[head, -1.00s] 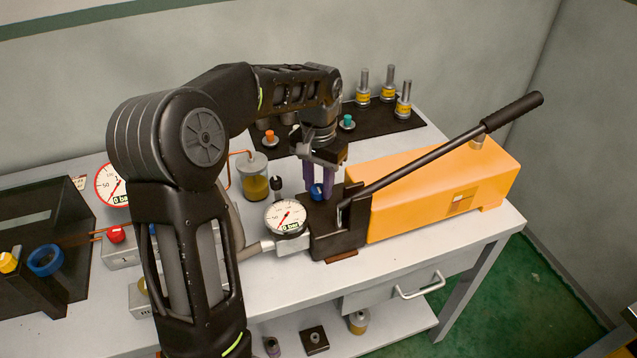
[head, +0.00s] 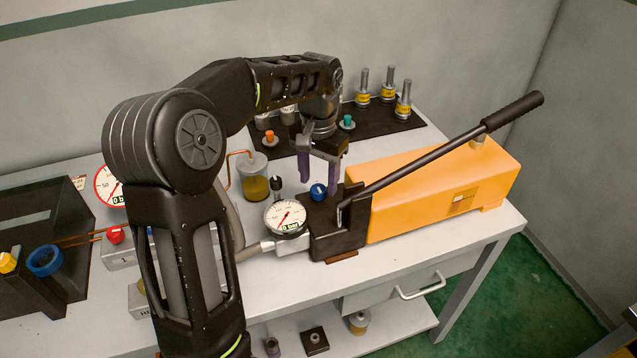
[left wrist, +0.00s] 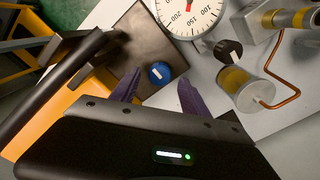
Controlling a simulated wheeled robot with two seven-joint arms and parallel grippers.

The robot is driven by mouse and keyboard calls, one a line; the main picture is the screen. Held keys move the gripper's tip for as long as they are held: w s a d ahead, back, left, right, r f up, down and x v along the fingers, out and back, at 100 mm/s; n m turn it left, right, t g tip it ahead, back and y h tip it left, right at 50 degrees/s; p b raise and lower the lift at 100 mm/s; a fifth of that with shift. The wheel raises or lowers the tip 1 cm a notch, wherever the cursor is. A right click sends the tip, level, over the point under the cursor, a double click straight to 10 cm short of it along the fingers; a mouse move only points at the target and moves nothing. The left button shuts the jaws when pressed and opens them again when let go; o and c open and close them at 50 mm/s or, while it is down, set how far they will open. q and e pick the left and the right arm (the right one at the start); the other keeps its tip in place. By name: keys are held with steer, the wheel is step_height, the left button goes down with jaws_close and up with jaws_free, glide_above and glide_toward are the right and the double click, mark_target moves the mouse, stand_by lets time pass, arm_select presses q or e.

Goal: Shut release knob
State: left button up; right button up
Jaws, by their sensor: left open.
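The release knob is most likely the small blue knob (head: 318,192) with a white mark on top of the pump's black block (head: 338,228). In the left wrist view the blue knob (left wrist: 160,72) shows its white line running nearly upright in the picture. My left gripper (head: 319,185), with purple fingers, points down just above and behind the knob. It is open and empty, its fingers apart from the knob. In the left wrist view the two fingertips (left wrist: 158,85) lie below the knob in the picture. My right gripper is in neither view.
A round gauge (head: 285,218) reading 0 bar sits left of the block. The black pump lever (head: 430,147) slants up over the orange pump body (head: 440,195). A jar of yellow fluid (head: 254,180) and a dark upright knob (head: 277,184) stand nearby. Several fittings stand on a black mat (head: 385,120).

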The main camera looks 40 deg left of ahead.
mark_target(319, 188)
arm_select(q)
step_height(319, 188, up, 6)
stand_by(0.7)
